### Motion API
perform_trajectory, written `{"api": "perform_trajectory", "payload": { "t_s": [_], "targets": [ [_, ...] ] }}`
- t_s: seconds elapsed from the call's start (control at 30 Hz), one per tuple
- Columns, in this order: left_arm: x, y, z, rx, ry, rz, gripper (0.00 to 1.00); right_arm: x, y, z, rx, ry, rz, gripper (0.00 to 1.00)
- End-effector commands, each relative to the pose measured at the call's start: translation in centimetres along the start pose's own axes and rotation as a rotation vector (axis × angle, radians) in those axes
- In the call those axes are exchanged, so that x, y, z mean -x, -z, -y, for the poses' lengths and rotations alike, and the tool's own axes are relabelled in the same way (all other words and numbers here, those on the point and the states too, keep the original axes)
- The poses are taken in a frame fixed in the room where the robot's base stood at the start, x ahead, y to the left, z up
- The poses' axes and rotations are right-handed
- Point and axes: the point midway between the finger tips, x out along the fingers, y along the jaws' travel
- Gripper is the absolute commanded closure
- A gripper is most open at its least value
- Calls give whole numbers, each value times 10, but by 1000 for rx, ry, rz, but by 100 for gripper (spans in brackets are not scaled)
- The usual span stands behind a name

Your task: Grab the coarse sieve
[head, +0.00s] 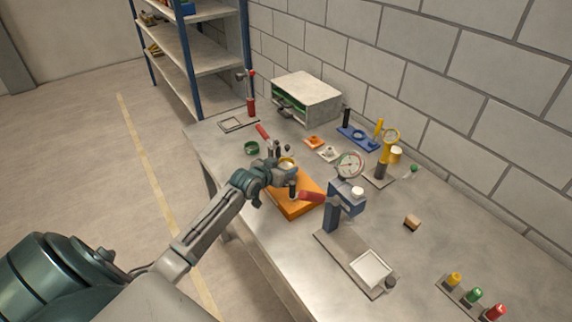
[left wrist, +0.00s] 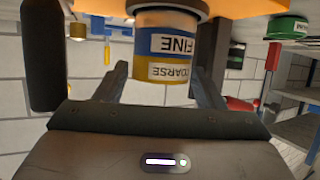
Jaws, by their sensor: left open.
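The coarse sieve is a yellow ring labelled COARSE (left wrist: 163,72), seen close up in the left wrist view, where the picture looks upside down. It is stacked with a blue ring labelled FINE (left wrist: 178,43), against an orange block (left wrist: 232,8). In the head view the yellow ring (head: 287,162) shows just past my left gripper (head: 285,172), above the orange block (head: 298,208). My left gripper is open, with one finger on each side of the stack near the yellow ring. I cannot tell whether the fingers touch it. My right gripper is not in view.
A blue press with a dial gauge (head: 349,164) and red handle (head: 312,196) stands just right of the orange block. Coloured knobs (head: 475,293) sit at the front right.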

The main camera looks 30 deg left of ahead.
Motion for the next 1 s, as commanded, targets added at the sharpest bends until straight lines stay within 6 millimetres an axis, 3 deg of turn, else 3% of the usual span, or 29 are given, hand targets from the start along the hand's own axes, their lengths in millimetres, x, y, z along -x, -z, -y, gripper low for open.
{"api": "perform_trajectory", "payload": {
  "t_s": [0.27,0.47,0.83,1.0],
  "targets": [
    [-3,-1,0,-1,0,0,37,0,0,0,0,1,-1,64],
    [-3,-1,0,-1,0,0,72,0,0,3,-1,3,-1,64],
    [-2,0,0,-1,0,1,71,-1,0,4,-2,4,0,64],
    [1,9,0,-3,0,-2,71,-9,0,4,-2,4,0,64]
  ]
}}
